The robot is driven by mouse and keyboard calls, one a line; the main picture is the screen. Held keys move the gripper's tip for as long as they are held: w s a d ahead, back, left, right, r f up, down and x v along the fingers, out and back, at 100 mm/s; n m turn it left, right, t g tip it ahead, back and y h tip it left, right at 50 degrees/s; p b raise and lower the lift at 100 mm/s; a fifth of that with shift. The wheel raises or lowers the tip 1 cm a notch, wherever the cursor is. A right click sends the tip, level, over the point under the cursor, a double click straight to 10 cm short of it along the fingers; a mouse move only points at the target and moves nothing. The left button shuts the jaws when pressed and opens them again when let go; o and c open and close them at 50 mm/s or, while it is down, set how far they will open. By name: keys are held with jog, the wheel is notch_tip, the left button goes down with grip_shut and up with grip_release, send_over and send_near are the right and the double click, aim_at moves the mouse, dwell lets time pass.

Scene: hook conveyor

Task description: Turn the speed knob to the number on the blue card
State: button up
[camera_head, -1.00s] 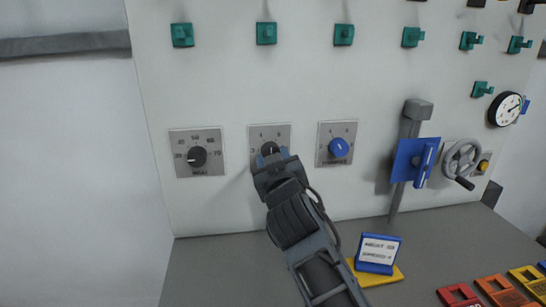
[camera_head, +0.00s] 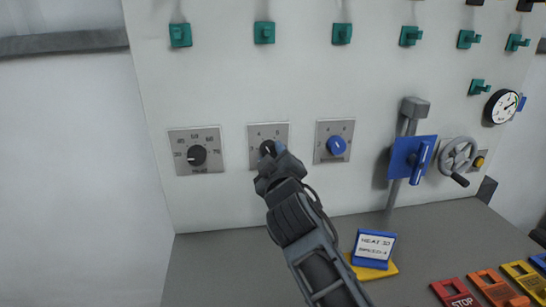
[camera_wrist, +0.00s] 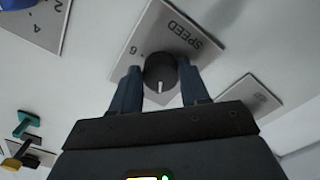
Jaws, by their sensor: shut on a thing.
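The speed knob (camera_wrist: 160,73) is round and black with a white pointer line. It sits on a grey plate marked SPEED (camera_wrist: 172,36) in the wrist view. My gripper (camera_wrist: 160,82) has one finger on each side of the knob and is shut on it. The pointer line points down in the wrist picture, away from the word SPEED; a 6 shows beside the knob. In the head view the speed knob (camera_head: 267,147) is partly hidden by my gripper (camera_head: 274,152). The blue card stand (camera_head: 374,248) is on the table; its top line seems to read HEAT 30, the lower line is unclear.
A black heat knob (camera_head: 197,155) is left of the speed plate and a blue knob (camera_head: 337,146) is right. Further right are a blue lever plate (camera_head: 408,158) and a grey handwheel (camera_head: 458,156). Coloured tags (camera_head: 495,289) lie at the front right.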

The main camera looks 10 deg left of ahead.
jog(key=o, duration=1.1)
jog(key=shift+c, duration=0.2)
jog(key=v, duration=0.7)
jog(key=shift+s, duration=0.4)
jog(key=shift+d, duration=0.1)
